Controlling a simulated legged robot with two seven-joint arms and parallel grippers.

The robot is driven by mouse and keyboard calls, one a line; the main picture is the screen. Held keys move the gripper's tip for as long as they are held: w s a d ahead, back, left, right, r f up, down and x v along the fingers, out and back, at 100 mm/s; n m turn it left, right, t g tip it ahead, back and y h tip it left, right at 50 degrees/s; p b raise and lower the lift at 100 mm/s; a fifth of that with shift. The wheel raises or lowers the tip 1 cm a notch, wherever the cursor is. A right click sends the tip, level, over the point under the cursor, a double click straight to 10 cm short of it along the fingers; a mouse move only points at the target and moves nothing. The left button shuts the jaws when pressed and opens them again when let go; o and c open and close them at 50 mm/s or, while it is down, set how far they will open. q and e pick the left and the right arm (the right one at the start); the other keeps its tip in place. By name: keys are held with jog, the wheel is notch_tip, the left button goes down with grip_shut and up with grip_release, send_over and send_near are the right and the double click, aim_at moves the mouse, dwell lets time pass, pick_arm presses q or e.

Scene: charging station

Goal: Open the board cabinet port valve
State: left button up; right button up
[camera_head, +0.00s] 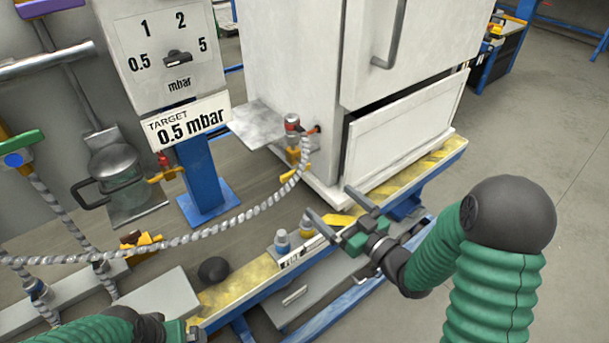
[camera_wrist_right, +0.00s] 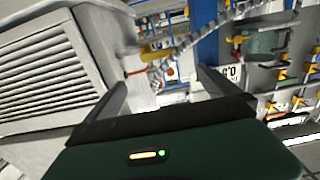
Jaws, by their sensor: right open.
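The white cabinet (camera_head: 290,70) stands at the top centre in the head view. At its lower left side is the port with a red and metal fitting (camera_head: 292,125) and a braided hose (camera_head: 235,222). The yellow valve handle (camera_head: 289,176) shows there, close to the hose; its exact setting is hard to tell. My right gripper (camera_head: 329,201) is open and empty, in front of and below the port, apart from it. In the right wrist view its fingers (camera_wrist_right: 160,88) frame the hose and a yellow part (camera_wrist_right: 157,52). My left gripper (camera_head: 190,328) is mostly cut off at the bottom edge.
A gauge box (camera_head: 160,50) with a dial and a "0.5 mbar" target sign stands left of the cabinet. The blue-framed bench with a yellow edge (camera_head: 245,280) runs below. A dark ball (camera_head: 214,269) and small fittings (camera_head: 282,240) sit on it. Floor at right is clear.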

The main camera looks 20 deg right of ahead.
aim_at(297, 171)
jog(key=b+x, duration=0.3)
jog(key=x, duration=1.2)
jog(key=shift+w+a, duration=0.15)
jog(key=shift+w, duration=0.15)
jog(key=shift+c, duration=0.3)
